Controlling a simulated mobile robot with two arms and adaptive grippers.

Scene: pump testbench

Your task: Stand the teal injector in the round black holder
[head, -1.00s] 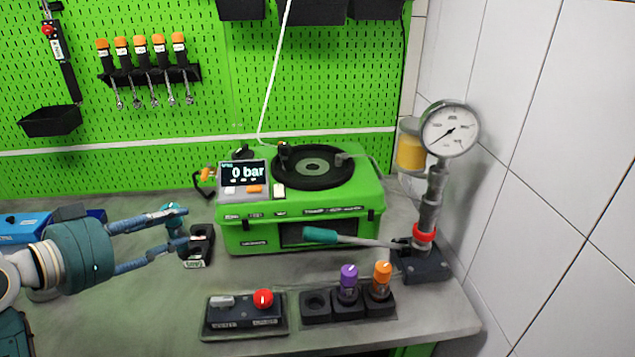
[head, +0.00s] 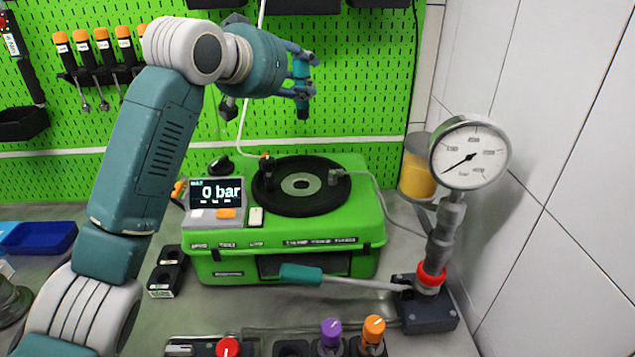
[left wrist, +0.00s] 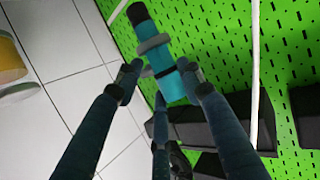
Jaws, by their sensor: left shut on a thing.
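My left gripper (head: 302,76) is shut on the teal injector (head: 302,88). It holds the injector in the air, roughly upright, with its dark end downward, in front of the green pegboard. In the left wrist view the fingers grip the teal injector (left wrist: 166,62) around its body, and its dark end points to the upper left. The round black holder (head: 265,203) lies flat on top of the green tester (head: 290,240). In the head view it shows below the injector, clearly apart from it. My right gripper is not in view.
A pressure gauge (head: 470,152) stands at the right near the tiled wall. A lever with a teal handle (head: 300,274) crosses the tester's front. A small black rack (head: 168,268) stands left of the tester. Purple (head: 331,331) and orange (head: 373,328) capped parts stand in front.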

